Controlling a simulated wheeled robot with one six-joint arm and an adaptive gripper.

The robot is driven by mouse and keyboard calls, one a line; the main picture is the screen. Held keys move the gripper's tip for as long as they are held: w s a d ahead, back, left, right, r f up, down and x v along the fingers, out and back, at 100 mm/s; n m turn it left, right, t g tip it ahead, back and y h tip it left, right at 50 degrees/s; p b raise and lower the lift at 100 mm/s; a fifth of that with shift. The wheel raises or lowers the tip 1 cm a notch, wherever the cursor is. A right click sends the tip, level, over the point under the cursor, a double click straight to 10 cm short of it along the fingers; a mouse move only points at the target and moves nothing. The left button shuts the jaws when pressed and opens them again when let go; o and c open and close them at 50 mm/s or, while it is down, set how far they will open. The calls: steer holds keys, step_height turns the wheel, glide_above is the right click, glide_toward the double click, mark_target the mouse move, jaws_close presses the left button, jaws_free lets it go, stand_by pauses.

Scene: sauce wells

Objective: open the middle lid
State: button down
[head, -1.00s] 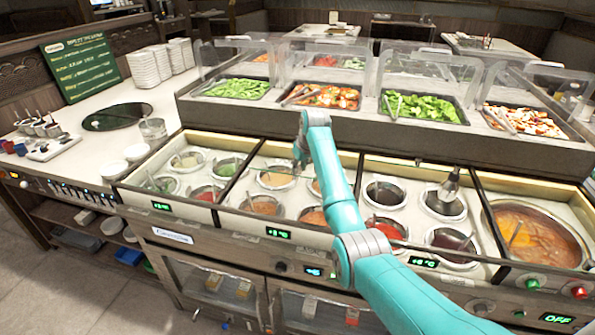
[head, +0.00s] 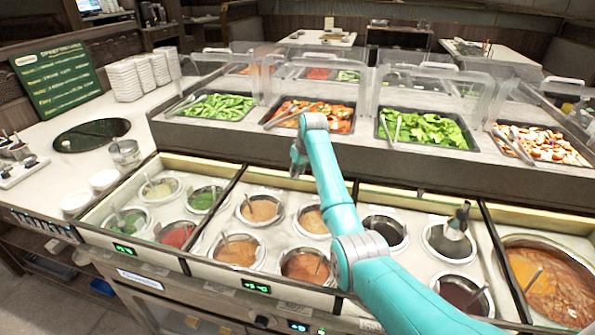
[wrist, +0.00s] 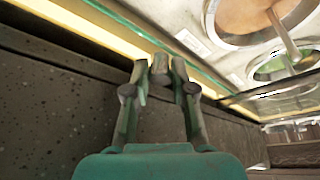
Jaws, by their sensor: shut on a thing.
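My gripper (head: 298,168) is at the back edge of the middle sauce section, beside its lit yellow strip. In the wrist view its fingers (wrist: 160,70) are closed on a short grey cylindrical piece (wrist: 160,66), which looks like the lid's handle. The middle section holds several round wells with orange and brown sauces, such as the front-left well (head: 237,250). The middle lid itself is clear and hard to make out. My arm hides the section's right side in the head view.
Behind the wells stands a raised salad bar (head: 200,140) with clear guards and food trays. A soup well (head: 550,285) is at the right. A ladle (head: 457,222) stands in a well right of my arm. White plates (head: 135,75) are stacked at the left.

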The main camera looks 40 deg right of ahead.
steer(key=c, duration=1)
jaws_free()
steer(key=shift+o, duration=0.2)
steer(key=v, duration=1.2)
steer(key=shift+w, duration=0.1)
